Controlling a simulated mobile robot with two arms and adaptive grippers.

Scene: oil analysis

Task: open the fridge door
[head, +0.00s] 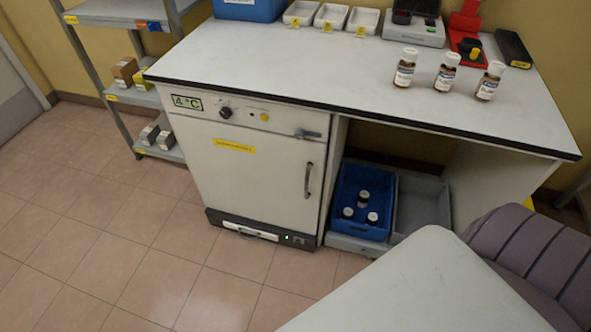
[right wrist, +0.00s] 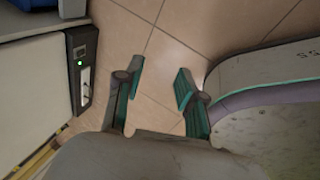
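The fridge (head: 245,165) is a white under-counter unit with a "4 °C" label, a knob and a yellow strip. Its door is shut. A dark vertical handle (head: 308,180) is on the door's right side, with a grey latch (head: 307,134) above it. In the right wrist view, the fridge's dark base panel (right wrist: 83,70) with a green light shows at the left. My right gripper (right wrist: 158,82) is open and empty above the tiled floor, apart from the fridge. My left gripper is in neither view. The handle is not seen in the right wrist view.
The counter (head: 330,75) above holds bottles, white trays and a blue box. A blue crate (head: 352,225) with bottles stands right of the fridge. A shelf rack (head: 105,70) is at the left. Tiled floor (head: 130,235) in front of the fridge is clear.

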